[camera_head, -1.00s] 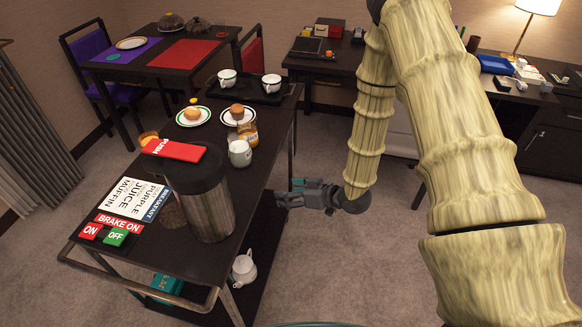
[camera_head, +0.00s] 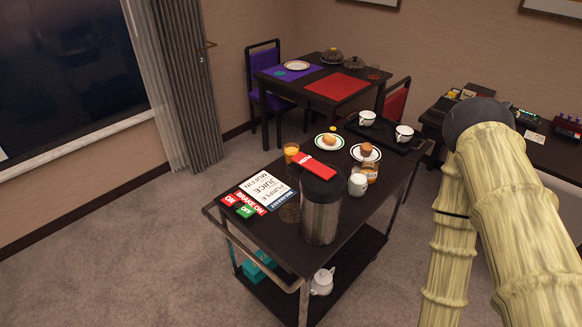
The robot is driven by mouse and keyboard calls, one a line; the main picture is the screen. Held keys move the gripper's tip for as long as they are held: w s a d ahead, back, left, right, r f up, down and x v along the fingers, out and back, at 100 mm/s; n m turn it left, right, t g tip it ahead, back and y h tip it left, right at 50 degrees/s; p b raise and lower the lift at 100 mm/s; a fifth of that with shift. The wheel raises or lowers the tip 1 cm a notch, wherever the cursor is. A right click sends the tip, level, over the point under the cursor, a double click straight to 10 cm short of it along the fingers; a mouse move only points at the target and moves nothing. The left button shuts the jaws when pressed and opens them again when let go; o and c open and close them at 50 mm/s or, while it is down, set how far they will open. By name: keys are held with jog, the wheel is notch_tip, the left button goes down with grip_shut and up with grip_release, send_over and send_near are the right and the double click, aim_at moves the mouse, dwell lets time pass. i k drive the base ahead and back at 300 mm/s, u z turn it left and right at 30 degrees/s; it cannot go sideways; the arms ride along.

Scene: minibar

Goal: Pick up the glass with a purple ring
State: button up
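I cannot make out a glass with a purple ring in this view. A glass of orange juice (camera_head: 291,152) stands on the dark serving cart (camera_head: 272,247), left of a steel flask with a red top (camera_head: 321,215); no purple ring shows on it. My arm hangs at the right side of the picture, right of the cart. My gripper is out of view, so its state is hidden.
The cart also carries a white mug (camera_head: 358,184), plates with food, a dark tray (camera_head: 382,135) with two cups, and a menu card (camera_head: 262,190). A dining table (camera_head: 309,81) and chairs stand behind. A desk (camera_head: 547,148) is at right. Carpet at left is clear.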

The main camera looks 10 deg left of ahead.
aim_at(290, 150)
jog(key=u, duration=2.15)
jog(key=i, duration=1.5)
jog(key=z, duration=1.9)
